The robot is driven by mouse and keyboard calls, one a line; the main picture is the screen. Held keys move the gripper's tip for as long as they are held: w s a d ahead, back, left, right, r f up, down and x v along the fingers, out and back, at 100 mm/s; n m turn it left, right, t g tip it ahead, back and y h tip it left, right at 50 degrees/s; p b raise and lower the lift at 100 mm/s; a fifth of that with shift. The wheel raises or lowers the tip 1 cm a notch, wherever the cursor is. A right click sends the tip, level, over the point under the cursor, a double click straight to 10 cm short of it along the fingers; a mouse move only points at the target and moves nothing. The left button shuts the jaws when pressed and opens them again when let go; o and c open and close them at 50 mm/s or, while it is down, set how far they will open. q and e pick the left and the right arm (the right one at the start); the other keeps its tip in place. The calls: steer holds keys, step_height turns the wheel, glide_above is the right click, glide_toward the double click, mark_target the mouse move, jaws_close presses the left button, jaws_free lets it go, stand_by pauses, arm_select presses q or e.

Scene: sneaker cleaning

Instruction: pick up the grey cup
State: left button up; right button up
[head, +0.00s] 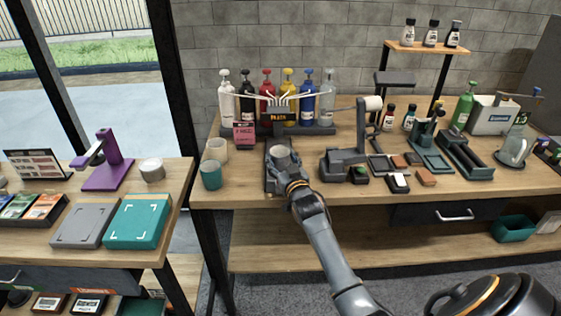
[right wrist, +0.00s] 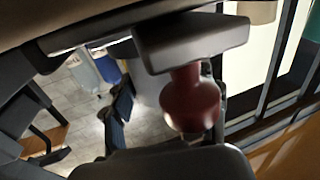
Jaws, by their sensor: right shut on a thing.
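The grey cup (head: 281,156) is at the front of the dark dispenser station, below its nozzles. My right gripper (head: 287,173) reaches it from the front and is shut on it. The cup is upright, with its open top showing; its lower part is hidden by the gripper. I cannot tell whether it touches the dark tray (head: 270,182) beneath. In the right wrist view the dark fingers (right wrist: 165,105) show around a pale surface, partly hidden by a dark red part in front. My left gripper is not in view.
A beige cup (head: 217,148) and a teal cup (head: 211,176) stand just left of the tray. Several pump bottles (head: 267,90) line the back. A dark grey device (head: 343,162) stands close on the right. Bare tabletop (head: 235,195) lies at the front left.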

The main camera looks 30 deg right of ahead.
mark_target(282, 150)
steer(key=shift+r, duration=0.1)
steer(key=shift+r, duration=0.2)
step_height(282, 150, up, 2)
steer(key=shift+r, duration=0.25)
steer(key=s+a+r, duration=0.7)
steer(key=s+r, duration=0.3)
steer(key=s, duration=0.2)
steer(key=s+a+f+n+y, duration=0.25)
steer(key=s+a+f, duration=0.2)
steer(key=a, duration=0.35)
steer(key=s+a+f+n+y, duration=0.1)
steer(key=s+a+f+y, duration=0.3)
steer(key=a, duration=0.4)
steer(key=s+f+h, duration=0.1)
steer(key=s+f, duration=0.1)
steer(key=s, duration=0.7)
steer(key=shift+s+f+t, duration=0.25)
steer(key=shift+f+t, duration=0.05)
steer(key=shift+h, duration=0.25)
